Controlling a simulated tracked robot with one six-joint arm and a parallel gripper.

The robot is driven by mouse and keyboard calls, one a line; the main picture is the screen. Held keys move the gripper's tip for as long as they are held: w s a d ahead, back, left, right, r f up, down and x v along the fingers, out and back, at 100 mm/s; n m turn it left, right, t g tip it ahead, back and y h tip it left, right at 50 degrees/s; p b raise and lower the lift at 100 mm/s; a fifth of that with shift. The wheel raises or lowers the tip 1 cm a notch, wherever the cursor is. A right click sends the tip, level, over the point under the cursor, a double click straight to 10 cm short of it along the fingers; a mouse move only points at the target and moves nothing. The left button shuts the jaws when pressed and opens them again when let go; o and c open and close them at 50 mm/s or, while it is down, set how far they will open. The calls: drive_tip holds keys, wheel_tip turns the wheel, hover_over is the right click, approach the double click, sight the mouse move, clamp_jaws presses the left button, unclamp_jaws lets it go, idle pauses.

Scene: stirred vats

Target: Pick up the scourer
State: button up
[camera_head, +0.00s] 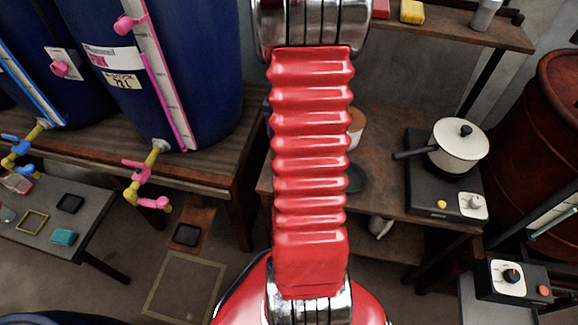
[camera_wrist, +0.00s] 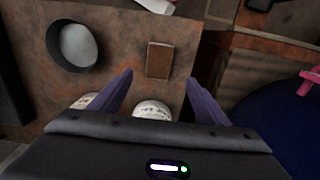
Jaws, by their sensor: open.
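A flat brown rectangular block (camera_wrist: 159,60), which looks like the scourer, lies on the rusty brown bench top (camera_wrist: 118,42) in the wrist view. My gripper (camera_wrist: 160,77) is open, with its two purple fingers spread to the left and right of the block's near end in the picture. I cannot tell the height of the fingertips above the bench. Nothing shows held between them. In the head view my red arm hides the gripper and the block.
A dark round dish (camera_wrist: 72,46) lies left of the block. A white-topped round container (camera_wrist: 151,109) stands close below the block, between the fingers. A blue vat (camera_wrist: 285,125) is at the right. In the head view a white saucepan (camera_head: 459,147) stands on a hob.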

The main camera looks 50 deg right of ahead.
wheel_tip(320, 180, down, 6)
drive_tip(key=shift+r, duration=0.15)
idle(0.4)
drive_tip(key=shift+s+d+f, duration=0.1)
drive_tip(key=shift+d+f, duration=0.05)
drive_tip(key=shift+f, duration=2.45)
drive_tip(key=c, duration=1.2)
drive_tip(key=shift+r, duration=0.1)
wheel_tip(320, 180, up, 10)
drive_tip(key=shift+f, duration=0.1)
